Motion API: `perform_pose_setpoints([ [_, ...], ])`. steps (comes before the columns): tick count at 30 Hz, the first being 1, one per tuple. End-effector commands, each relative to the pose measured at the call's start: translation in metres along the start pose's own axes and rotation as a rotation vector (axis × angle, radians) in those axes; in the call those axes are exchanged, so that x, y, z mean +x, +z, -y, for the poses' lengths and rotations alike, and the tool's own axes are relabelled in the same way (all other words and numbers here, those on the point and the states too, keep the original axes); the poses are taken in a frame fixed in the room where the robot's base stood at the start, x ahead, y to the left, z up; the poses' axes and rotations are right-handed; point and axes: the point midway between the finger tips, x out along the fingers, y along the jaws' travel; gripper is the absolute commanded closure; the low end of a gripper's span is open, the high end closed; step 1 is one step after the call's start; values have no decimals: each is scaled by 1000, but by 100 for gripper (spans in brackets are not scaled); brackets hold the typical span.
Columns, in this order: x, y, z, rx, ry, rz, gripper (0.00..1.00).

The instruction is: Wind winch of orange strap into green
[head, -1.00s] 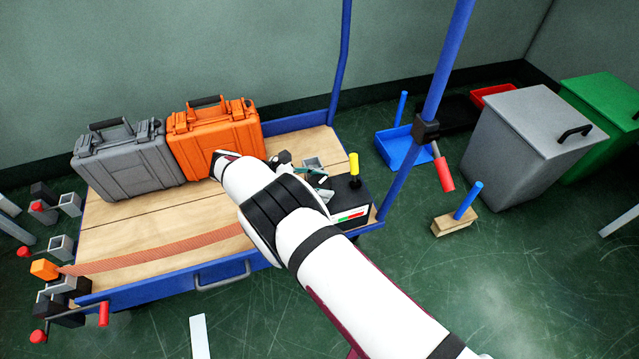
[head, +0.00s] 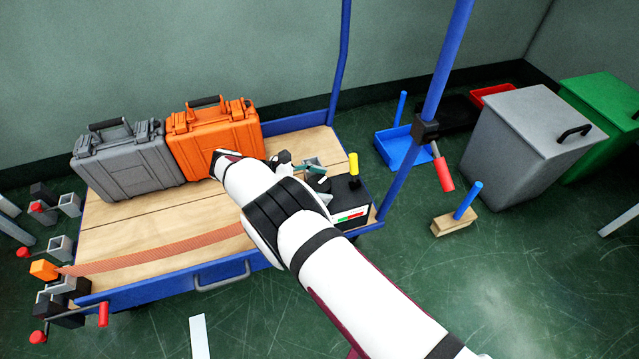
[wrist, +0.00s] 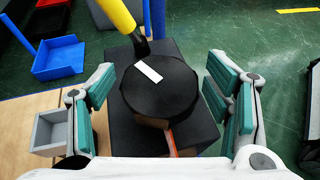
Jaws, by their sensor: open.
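The orange strap (head: 170,247) lies flat along the front of the wooden cart bed, running from an orange block (head: 44,269) at the left towards the right, where my arm hides it. The winch (head: 350,212) is a black box at the bed's right end, with a red and green gauge on its side and a yellow-gripped handle (head: 353,164). In the wrist view, its round black top (wrist: 160,88) with a white mark lies between my fingers, and the yellow handle (wrist: 118,14) rises beyond. My gripper (wrist: 165,92) is open, with teal pads apart on either side of the round top.
A grey case (head: 125,165) and an orange case (head: 215,140) stand at the bed's back. A small grey open box (wrist: 50,130) sits left of my fingers. A blue post (head: 400,160) with a red-handled crank (head: 444,174) stands right of the winch. Grey and green bins stand farther right.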

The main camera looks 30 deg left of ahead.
Motion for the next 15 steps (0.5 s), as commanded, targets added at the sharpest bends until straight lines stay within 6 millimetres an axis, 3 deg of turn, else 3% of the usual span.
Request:
perform_pose_setpoints([
  [5,-6,12,-1,2,1,-1,29],
  [15,-28,65,0,2,1,-1,29],
])
